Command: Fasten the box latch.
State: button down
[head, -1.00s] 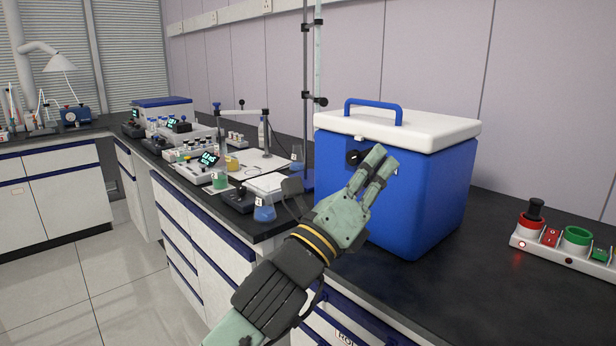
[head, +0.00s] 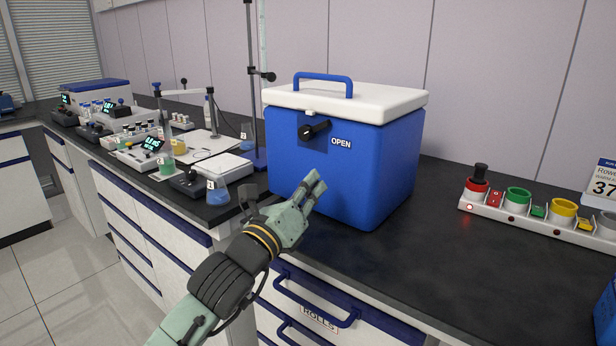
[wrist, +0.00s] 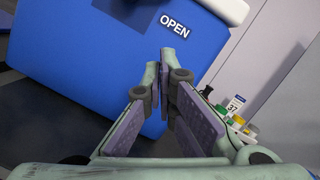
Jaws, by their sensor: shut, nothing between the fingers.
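The box (head: 360,170) is a blue cooler with a white lid (head: 350,98) and a blue carry handle on top. The lid is down. In the wrist view the fingertips (wrist: 167,55) show against the blue front, below the OPEN label (wrist: 174,26); the latch knob does not show clearly there.
A white rack with coloured rings (head: 530,208) stands to the right on the black bench. Flasks, including a blue one (head: 217,192), and instruments stand to the left. A stand with a rod (head: 253,80) is behind the box's left side.

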aim_at(331, 139)
jog(key=p+x, duration=0.1)
jog(key=x, duration=0.1)
jog(key=p+x, duration=0.1)
jog(key=x, duration=0.2)
jog(key=p+x, duration=0.1)
jog(key=x, duration=0.1)
jog(key=shift+w+d+r, duration=0.1)
jog(key=shift+w+r, duration=0.05)
jog(key=shift+r, duration=0.2)
jog(key=shift+w+a+r+p, duration=0.2)
jog(key=shift+a+r+p, duration=0.15)
jog(key=shift+r+p, duration=0.2)
jog(key=shift+w+a+r+p, duration=0.15)
jog(key=shift+a+r+p, duration=0.25)
jog(key=shift+r, duration=0.15)
jog(key=shift+w+a+r, duration=0.2)
jog(key=shift+r, duration=0.2)
